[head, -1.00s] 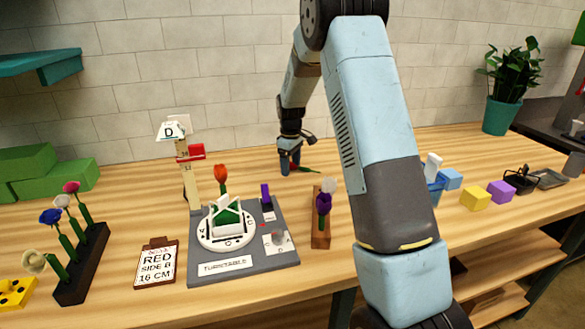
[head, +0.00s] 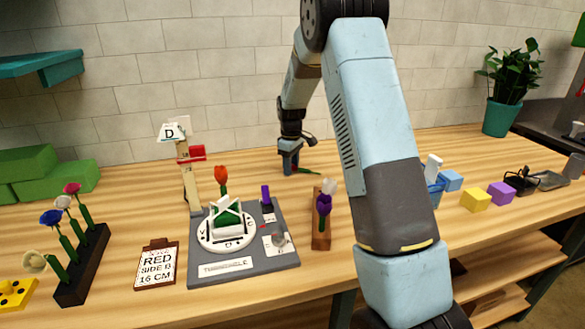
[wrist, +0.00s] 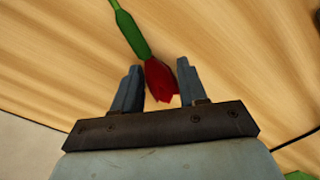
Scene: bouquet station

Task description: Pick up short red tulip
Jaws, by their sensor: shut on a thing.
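The short red tulip lies on the wooden table (head: 370,290) toward the back. In the wrist view its red head (wrist: 160,84) is between the two fingers of my gripper (wrist: 160,65), and its green stem (wrist: 131,35) runs out past the fingertips to the upper left. In the head view my gripper (head: 290,168) is low at the tabletop, shut on the tulip. The green stem (head: 309,171) shows to the right of the fingers, and the red head is mostly hidden there.
A grey turntable station (head: 270,258) with an orange-red flower (head: 221,177) stands in front left of my gripper. A wooden holder (head: 320,236) bears purple and white flowers. A dark rack (head: 82,276) holds several flowers at left. Table around the gripper is clear.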

